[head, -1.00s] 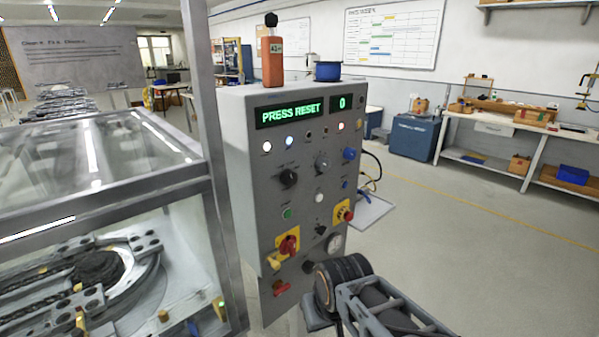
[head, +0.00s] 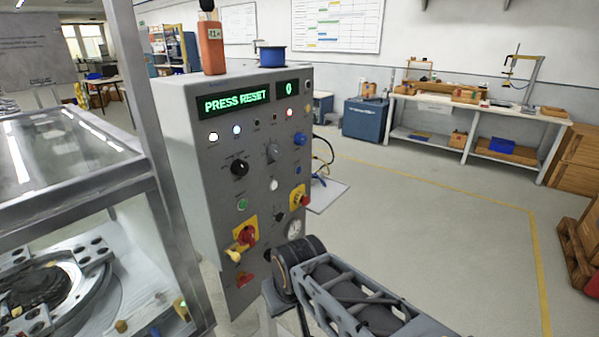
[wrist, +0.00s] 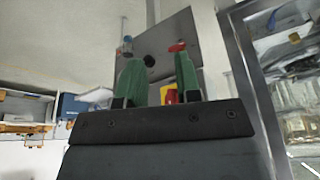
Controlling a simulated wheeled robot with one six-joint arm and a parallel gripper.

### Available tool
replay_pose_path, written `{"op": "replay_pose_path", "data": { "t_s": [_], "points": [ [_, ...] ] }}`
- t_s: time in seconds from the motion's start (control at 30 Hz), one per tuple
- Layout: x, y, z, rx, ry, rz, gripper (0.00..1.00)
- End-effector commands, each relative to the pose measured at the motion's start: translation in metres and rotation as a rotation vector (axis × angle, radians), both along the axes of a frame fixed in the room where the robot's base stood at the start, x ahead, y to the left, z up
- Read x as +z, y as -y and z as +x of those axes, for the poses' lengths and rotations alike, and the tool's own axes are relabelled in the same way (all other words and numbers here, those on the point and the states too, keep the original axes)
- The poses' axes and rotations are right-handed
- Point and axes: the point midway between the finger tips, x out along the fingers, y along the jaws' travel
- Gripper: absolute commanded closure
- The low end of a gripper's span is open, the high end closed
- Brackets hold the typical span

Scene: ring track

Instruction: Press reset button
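The grey control panel (head: 222,150) stands left of centre in the head view. Its green display (head: 237,103) reads "PRESS RESET" and a second small display (head: 289,93) reads 0. Labels are too small to read, so I cannot tell which is reset. In the wrist view my gripper (wrist: 160,72) has two green fingers apart with nothing between them, in front of the panel (wrist: 172,42). The head view does not show the fingertips clearly.
A glass-sided metal enclosure (head: 75,150) stands close left of the panel. An orange block (head: 211,47) and a blue spool (head: 272,56) sit on the panel's top. A workbench (head: 470,115) and a blue cabinet (head: 364,119) are at the back.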

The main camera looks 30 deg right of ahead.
Motion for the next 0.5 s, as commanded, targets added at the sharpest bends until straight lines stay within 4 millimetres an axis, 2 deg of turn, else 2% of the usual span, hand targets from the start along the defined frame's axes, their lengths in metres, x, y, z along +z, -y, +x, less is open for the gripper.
{"op": "replay_pose_path", "data": {
  "t_s": [0.03, 0.3, 0.5],
  "points": [
    [0.0, 0.0, 0.0, 0.0, 0.0, 0.0, 0.73],
    [0.0, 0.0, 0.0, 0.0, 0.0, 0.0, 0.99],
    [0.0, 0.0, 0.0, 0.0, 0.0, 0.0, 1.0]
  ]
}}
